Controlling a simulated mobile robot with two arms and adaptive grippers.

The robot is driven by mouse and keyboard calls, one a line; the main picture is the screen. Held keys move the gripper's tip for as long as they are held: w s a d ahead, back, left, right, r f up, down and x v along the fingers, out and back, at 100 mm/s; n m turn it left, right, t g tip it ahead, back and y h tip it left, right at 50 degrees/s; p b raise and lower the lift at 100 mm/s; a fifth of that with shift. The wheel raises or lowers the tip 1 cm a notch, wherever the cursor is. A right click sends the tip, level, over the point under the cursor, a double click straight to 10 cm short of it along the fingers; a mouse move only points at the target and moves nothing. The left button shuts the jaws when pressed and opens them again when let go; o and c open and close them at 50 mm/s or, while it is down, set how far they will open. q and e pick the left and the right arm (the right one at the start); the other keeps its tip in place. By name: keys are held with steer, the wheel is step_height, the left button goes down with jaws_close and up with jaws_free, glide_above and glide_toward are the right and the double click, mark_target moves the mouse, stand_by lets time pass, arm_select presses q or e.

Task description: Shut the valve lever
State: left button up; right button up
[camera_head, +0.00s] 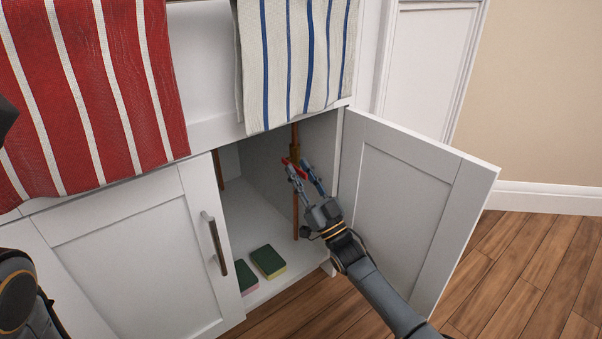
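The red valve lever (285,161) sits on a vertical copper-coloured pipe (295,222) inside the open right side of the white cabinet. My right gripper (294,165) reaches into the cabinet from the lower right. Its two fingers are apart, with their tips right at the lever. The fingers partly hide the lever, and I cannot tell whether they touch it. Part of my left arm shows at the left edge, but its gripper is not in view.
The right cabinet door (403,200) stands wide open beside my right arm. The left door (140,255) is shut. Two sponges (268,261) lie on the cabinet floor. A red striped towel (85,90) and a blue striped towel (293,60) hang above. Wood floor is clear at right.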

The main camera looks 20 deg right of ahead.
steer(key=v, duration=1.2)
stand_by(0.3)
